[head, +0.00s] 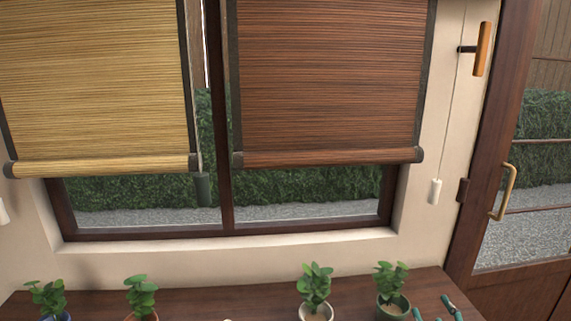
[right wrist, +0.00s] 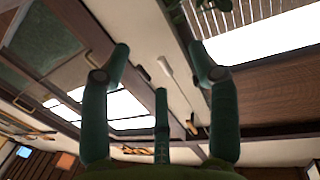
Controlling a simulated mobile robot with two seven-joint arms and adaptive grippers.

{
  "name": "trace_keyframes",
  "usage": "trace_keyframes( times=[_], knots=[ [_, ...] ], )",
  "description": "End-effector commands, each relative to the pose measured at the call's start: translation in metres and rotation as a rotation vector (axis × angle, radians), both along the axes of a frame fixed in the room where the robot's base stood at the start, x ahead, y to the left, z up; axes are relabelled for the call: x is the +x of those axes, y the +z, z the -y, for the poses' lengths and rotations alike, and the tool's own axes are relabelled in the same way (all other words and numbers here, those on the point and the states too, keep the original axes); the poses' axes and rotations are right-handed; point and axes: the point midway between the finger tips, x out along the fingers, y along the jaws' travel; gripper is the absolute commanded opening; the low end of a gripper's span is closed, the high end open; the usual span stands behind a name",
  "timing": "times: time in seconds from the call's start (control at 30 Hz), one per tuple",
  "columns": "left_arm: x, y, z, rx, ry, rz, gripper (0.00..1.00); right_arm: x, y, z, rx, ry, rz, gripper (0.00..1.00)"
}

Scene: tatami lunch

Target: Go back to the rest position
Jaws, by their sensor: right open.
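My right gripper (head: 435,310) shows at the bottom edge of the head view, just right of a potted plant; only its dark green fingertips are visible. In the right wrist view my right gripper (right wrist: 160,65) has its fingers spread wide, with nothing between them. A white cord pull (right wrist: 165,66) appears beyond the fingers, apart from them. The same cord pull (head: 435,191) hangs beside the reddish-brown blind (head: 330,80) in the head view. My left gripper is in neither view.
Several potted plants stand along the wooden counter (head: 230,300) under the window; one pot (head: 393,307) is close beside my right gripper. A straw blind (head: 95,80) hangs at left. A glazed door with a brass handle (head: 507,192) is at right. An orange-handled wall fitting (head: 482,48) is above.

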Motion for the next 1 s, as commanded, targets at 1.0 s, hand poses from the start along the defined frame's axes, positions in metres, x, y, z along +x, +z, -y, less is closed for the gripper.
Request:
trace_keyframes(
  times=[1.0],
  knots=[
    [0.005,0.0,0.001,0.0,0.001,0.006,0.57,-0.259,-0.213,-0.133,-0.026,0.183,-1.228,0.61]
  ],
)
